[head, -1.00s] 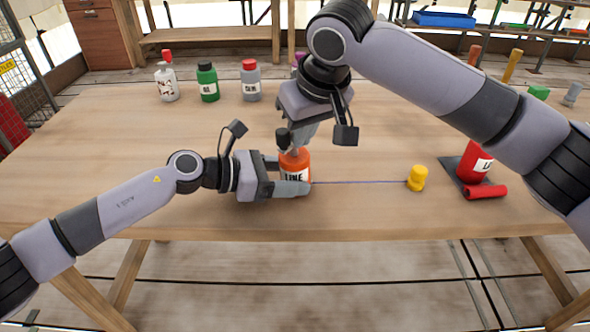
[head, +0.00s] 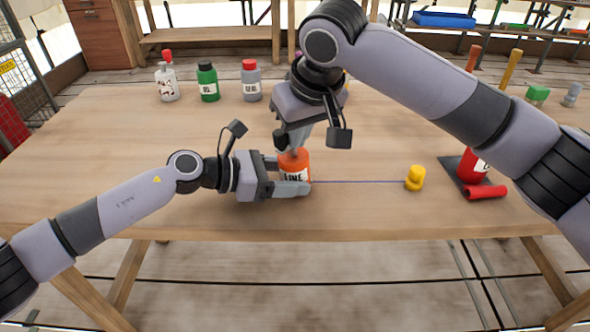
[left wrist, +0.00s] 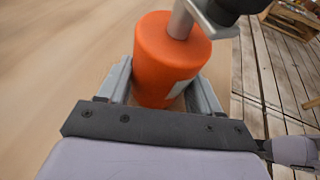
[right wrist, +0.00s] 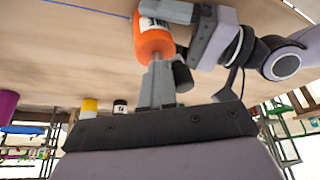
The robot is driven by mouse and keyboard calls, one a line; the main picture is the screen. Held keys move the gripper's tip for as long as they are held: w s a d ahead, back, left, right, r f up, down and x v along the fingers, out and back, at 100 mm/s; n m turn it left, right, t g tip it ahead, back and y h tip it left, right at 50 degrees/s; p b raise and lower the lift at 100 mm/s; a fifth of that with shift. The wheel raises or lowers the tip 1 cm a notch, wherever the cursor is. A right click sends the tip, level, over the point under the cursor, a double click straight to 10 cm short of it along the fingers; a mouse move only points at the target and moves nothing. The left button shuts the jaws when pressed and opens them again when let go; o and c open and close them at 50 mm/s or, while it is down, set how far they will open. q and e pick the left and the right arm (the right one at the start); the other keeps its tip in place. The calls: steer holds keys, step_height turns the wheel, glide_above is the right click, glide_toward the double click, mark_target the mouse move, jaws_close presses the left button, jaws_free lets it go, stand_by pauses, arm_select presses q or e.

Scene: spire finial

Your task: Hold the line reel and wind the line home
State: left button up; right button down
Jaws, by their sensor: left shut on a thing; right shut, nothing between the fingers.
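The orange line reel (head: 295,165), labelled LINE, stands upright near the table's front. My left gripper (head: 287,176) is shut on its sides; both fingers also show around it in the left wrist view (left wrist: 166,95). A grey shaft (left wrist: 181,22) rises from its top, with an arm and a dark knob (left wrist: 236,6). The knob also shows in the right wrist view (right wrist: 182,75). My right gripper (head: 293,146) is shut and empty, fingers pointing down beside the knob; contact is unclear. The thin line (head: 355,182) runs straight right to a yellow piece (head: 415,178).
A white bottle (head: 167,85), green bottle (head: 208,84) and grey bottle (head: 251,82) stand at the back left. The table's left is clear.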

step_height(320, 180, up, 7)
stand_by(0.8)
steer(key=c, duration=1.8)
jaws_free()
